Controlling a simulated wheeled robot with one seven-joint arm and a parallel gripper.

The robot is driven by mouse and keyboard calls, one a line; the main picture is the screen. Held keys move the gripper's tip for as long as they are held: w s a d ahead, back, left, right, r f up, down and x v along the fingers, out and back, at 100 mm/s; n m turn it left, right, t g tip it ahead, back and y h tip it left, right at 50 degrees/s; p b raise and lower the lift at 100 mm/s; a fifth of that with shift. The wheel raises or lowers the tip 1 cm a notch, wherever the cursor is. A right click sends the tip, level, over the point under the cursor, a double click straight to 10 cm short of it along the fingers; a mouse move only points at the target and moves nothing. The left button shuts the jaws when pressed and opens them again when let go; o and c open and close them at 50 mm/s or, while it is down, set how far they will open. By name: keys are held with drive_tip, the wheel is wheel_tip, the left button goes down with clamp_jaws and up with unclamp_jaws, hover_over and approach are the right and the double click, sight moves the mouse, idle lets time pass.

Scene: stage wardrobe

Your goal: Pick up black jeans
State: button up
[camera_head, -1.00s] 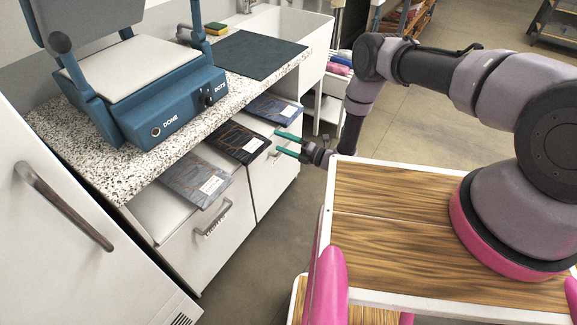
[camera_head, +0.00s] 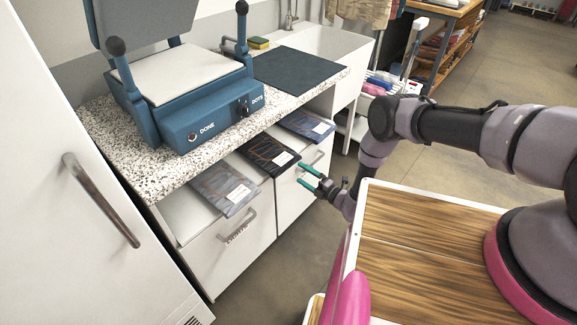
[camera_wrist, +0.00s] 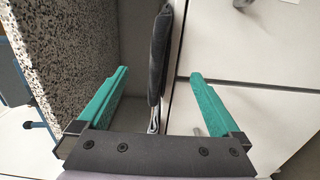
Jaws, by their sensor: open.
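The black jeans (camera_head: 263,151) lie folded flat in the middle of a row of three garments on a white shelf under the speckled counter, with a white label on top. My gripper (camera_head: 306,175), with teal fingers, is open just to the right of their front edge in the head view. In the wrist view my open gripper (camera_wrist: 160,74) has a dark folded garment (camera_wrist: 158,50), seen edge-on, lined up between its fingers. It is probably the black jeans; I cannot tell how deep between the fingers it reaches.
Grey-blue jeans (camera_head: 226,186) lie left of the black pair and dark blue jeans (camera_head: 304,125) right of it. The speckled counter (camera_head: 150,170) overhangs the shelf, bearing a blue press (camera_head: 190,105). White drawers with handles (camera_head: 237,228) stand below. Open floor lies in front.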

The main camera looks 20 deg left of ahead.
sight(290, 163)
drive_tip(key=shift+x, duration=4.05)
clamp_jaws()
drive_tip(key=shift+r, duration=0.75)
drive_tip(key=v, duration=3)
